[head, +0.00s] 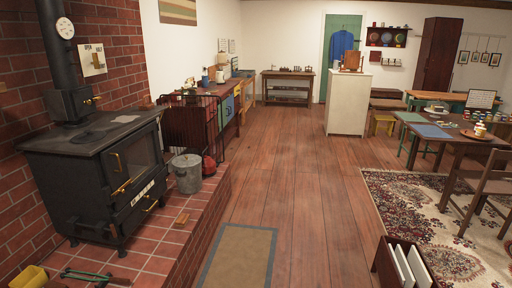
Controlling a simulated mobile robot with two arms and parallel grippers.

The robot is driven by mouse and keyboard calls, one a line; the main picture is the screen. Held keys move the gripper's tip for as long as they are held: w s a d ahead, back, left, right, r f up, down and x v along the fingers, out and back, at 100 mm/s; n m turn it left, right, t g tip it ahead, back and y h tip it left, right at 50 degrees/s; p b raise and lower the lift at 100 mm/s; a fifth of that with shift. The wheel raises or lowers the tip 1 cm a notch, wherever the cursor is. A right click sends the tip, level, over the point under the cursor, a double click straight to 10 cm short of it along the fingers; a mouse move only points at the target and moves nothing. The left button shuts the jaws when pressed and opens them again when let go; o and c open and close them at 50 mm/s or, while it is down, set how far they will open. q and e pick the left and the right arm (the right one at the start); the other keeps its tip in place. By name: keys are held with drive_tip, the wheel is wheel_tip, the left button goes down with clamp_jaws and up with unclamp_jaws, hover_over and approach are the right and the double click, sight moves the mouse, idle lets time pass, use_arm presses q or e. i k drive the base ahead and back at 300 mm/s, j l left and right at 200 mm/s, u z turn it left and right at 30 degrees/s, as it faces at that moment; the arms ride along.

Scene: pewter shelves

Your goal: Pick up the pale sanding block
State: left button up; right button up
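Neither of my grippers shows in the head view.
The black stove (100,172) stands on the hearth (150,246), with a grey lidded pot (187,174) beside it. A yellow container (30,277) is at lower left. A mat (240,256) lies on the open wooden floor (290,190). A box (379,262), tables and a chair are right.

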sight(181, 222)
drive_tip(key=i, duration=0.9)
drive_tip(key=i+l+u, duration=0.1)
drive_tip(key=i, duration=0.75)
drive_tip(key=i+u, duration=0.5)
drive_tip(key=i+l+u, duration=0.35)
drive_tip(key=i+u, duration=0.15)
